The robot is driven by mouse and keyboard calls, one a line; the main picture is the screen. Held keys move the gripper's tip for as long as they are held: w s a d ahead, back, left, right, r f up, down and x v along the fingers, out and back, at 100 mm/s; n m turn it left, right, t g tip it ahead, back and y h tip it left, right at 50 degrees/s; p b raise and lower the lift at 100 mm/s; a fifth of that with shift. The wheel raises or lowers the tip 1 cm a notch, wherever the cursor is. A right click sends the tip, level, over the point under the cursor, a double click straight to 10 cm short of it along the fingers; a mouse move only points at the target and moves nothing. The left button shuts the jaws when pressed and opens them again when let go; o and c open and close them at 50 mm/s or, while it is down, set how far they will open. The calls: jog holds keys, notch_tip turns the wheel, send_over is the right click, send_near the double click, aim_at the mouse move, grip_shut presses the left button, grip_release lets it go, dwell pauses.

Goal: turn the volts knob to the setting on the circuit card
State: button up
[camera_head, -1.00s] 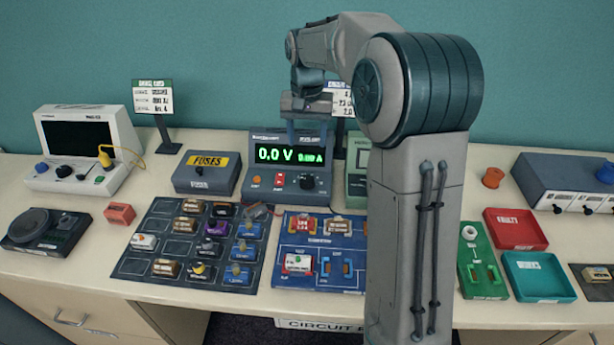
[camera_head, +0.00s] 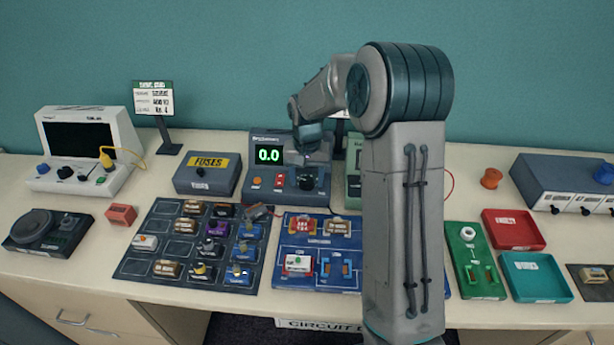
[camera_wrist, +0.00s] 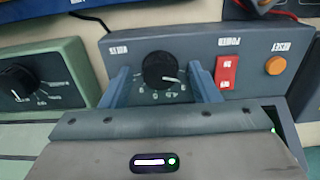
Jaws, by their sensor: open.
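The volts knob (camera_head: 307,182) is a round black dial on the right of the grey power supply's sloped panel. In the wrist view the knob (camera_wrist: 160,68) has a white pointer mark toward lower right, among small scale marks. My gripper (camera_wrist: 159,72) is open, with one blue-grey finger on each side of the knob and gaps between. In the head view my gripper (camera_head: 312,152) is above the knob. The circuit card is almost wholly hidden behind my arm.
A red switch (camera_wrist: 228,75) and an orange button (camera_wrist: 275,65) sit beside the knob. A green box with its own black dial (camera_wrist: 18,82) stands close by. A fuses box (camera_head: 207,174) stands left of the supply, and a blue circuit board (camera_head: 290,270) lies in front.

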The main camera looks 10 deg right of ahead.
jog(key=shift+c, duration=0.2)
jog(key=c, duration=0.9)
jog(key=shift+m, duration=0.4)
jog(key=m+b, duration=0.2)
jog(key=m, duration=0.2)
jog(key=shift+m, duration=0.3)
jog(key=m, duration=0.6)
jog(key=shift+b, duration=0.3)
jog(key=shift+m, duration=0.3)
jog(key=o, duration=0.9)
